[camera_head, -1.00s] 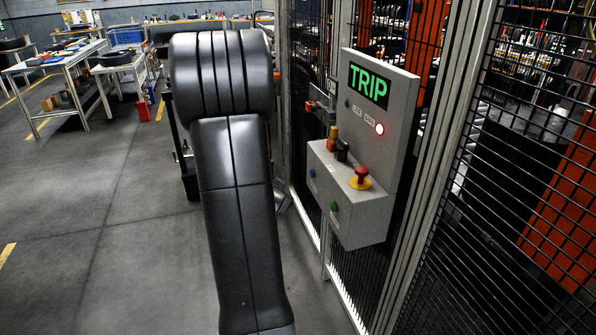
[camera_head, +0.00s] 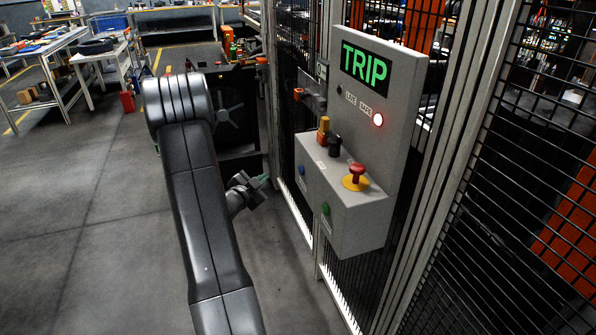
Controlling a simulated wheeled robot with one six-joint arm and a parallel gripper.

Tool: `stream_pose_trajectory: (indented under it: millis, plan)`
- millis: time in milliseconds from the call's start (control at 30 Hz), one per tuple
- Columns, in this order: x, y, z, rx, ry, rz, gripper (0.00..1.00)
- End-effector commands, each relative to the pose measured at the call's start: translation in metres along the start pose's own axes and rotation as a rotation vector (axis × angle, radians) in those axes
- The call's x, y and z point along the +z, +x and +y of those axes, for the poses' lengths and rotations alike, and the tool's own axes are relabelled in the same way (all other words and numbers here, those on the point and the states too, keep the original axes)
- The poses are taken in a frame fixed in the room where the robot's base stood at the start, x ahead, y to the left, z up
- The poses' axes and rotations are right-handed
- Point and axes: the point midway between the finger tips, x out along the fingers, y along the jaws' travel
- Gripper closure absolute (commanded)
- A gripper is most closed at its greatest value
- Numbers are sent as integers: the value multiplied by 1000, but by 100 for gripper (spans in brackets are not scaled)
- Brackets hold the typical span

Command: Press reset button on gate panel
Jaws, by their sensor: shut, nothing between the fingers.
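The gate panel (camera_head: 368,100) is a grey board on the mesh fence with a lit green TRIP display (camera_head: 365,67) and a lit lamp (camera_head: 377,120). Its control box (camera_head: 358,225) has a blue button (camera_head: 302,170) and a green button (camera_head: 326,208) on the front face. No readable label shows which one is the reset button. A red mushroom button (camera_head: 356,170) on a yellow base sits on top of the box. My gripper (camera_head: 262,182) is shut and empty, left of the box and apart from it, partly hidden behind my arm.
Orange and black parts (camera_head: 323,134) stand on the box's back left. The mesh fence (camera_head: 500,190) runs along the right. Work tables (camera_head: 45,55) stand far left. The grey floor (camera_head: 90,210) at left is clear.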

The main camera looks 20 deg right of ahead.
Motion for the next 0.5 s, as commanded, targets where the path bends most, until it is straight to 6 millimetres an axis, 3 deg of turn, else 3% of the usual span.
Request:
stream_pose_trajectory:
  millis: [233,500]
  plan:
    - [-5,6,5,1,0,0,100]
    - [-24,32,23,1,0,1,100]
